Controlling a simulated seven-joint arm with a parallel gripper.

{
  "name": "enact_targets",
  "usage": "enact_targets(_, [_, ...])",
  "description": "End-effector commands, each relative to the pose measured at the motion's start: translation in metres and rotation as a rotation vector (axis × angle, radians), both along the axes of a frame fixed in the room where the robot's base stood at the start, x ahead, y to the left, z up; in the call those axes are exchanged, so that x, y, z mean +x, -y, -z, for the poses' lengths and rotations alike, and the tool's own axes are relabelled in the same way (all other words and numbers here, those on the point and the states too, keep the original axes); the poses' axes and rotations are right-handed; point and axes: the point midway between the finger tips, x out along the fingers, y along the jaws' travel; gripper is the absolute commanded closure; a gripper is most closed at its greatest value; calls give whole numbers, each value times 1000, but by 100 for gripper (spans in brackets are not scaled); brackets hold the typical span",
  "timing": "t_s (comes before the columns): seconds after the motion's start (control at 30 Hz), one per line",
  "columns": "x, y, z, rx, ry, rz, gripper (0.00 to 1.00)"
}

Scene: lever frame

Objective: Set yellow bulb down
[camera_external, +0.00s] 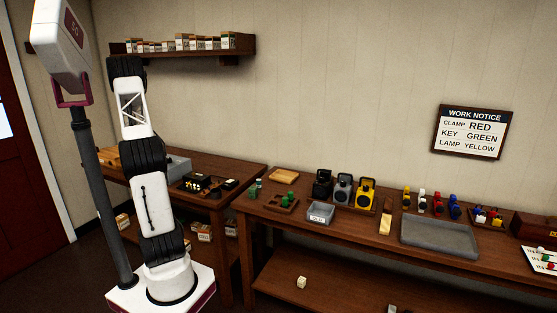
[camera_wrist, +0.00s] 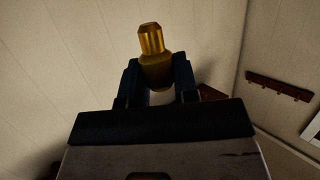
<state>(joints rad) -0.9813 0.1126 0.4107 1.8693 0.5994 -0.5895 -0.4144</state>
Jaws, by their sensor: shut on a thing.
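In the wrist view, my gripper (camera_wrist: 158,80) is shut on the yellow bulb (camera_wrist: 151,42). The bulb has a golden, faceted tip that points away from the gripper, and its lower part sits between the two dark fingers. A pale wall fills most of the background there, and no surface touches the bulb's visible end. In the external view, I cannot make out my gripper or the held bulb.
A yellow device (camera_external: 366,192) stands beside grey and black ones on the bench. A row of small coloured pieces (camera_external: 438,203) stands further right, behind a grey tray (camera_external: 440,238). A work notice (camera_external: 471,132) on the wall reads lamp yellow. A small grey box (camera_external: 320,213) sits left.

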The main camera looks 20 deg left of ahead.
Motion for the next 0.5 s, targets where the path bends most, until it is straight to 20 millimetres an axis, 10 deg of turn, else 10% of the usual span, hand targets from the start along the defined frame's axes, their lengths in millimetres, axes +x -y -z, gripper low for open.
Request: enact_targets(0.5, [-118,-37,71,-2,0,-114,95])
